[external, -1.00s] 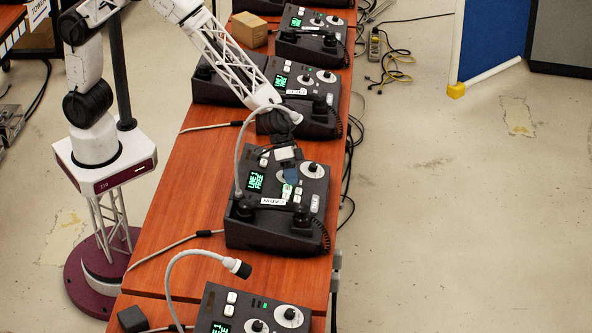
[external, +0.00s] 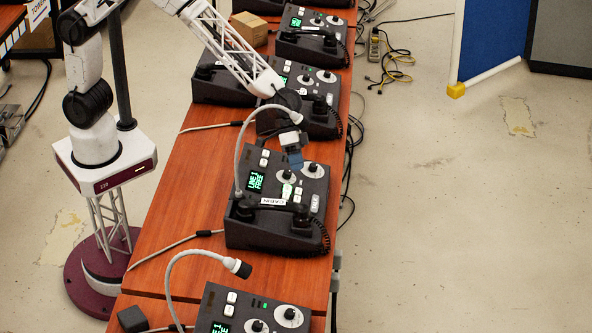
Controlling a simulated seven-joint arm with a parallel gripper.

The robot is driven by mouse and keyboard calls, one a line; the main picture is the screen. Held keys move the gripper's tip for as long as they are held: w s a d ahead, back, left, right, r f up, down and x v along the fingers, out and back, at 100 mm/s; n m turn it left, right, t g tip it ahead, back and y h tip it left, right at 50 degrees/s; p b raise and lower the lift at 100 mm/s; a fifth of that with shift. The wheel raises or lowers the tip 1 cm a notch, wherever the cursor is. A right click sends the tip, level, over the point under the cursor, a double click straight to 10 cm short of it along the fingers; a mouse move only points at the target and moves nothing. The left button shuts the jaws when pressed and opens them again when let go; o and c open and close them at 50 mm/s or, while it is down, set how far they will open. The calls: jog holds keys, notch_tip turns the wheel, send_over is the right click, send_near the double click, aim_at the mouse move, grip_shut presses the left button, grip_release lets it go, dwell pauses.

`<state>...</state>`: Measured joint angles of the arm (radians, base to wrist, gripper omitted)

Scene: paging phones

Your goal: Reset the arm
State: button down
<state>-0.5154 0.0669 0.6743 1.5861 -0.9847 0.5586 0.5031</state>
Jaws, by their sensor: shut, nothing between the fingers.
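My gripper (external: 293,162) hangs above the upper part of the middle paging phone (external: 272,222). Its dark blue fingertips are together with nothing between them. They look clear of the phone's face, though the exact gap is hard to judge. The middle phone is a dark box with a lit green display (external: 256,181), white buttons, round dials and a handset lying along its front. My arm reaches in from the upper left over the wooden table.
A gooseneck microphone (external: 238,150) rises beside my gripper. More phones stand along the table (external: 190,180), including one behind (external: 312,122) and one in front (external: 230,310). A cardboard box (external: 249,30) sits farther back. Cables hang off the right edge; open floor lies right.

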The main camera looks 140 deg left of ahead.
dwell(0.4)
jog(key=s+d+r+m+g, duration=0.1)
jog(key=s+d+r+m, duration=0.1)
jog(key=s+d+r, duration=0.5)
jog(key=s+d+r+m+g, duration=0.15)
jog(key=s+d+r, duration=0.35)
jog(key=d, duration=0.5)
jog(key=s+d+r+m, duration=0.2)
jog(key=s+d+r, duration=0.4)
jog(key=s+d, duration=0.15)
jog(key=s+d+m, duration=0.1)
jog(key=s+d, duration=0.2)
jog(key=s, duration=0.6)
jog(key=s+d+r+m+g+y, duration=0.1)
jog(key=s+d, duration=0.3)
jog(key=s, duration=0.6)
jog(key=s+d+m+g+y, duration=0.1)
jog(key=s+d, duration=0.3)
jog(key=s, duration=0.5)
jog(key=shift+s+r+m, duration=0.25)
jog(key=shift+s+m, duration=0.05)
jog(key=shift+m, duration=0.15)
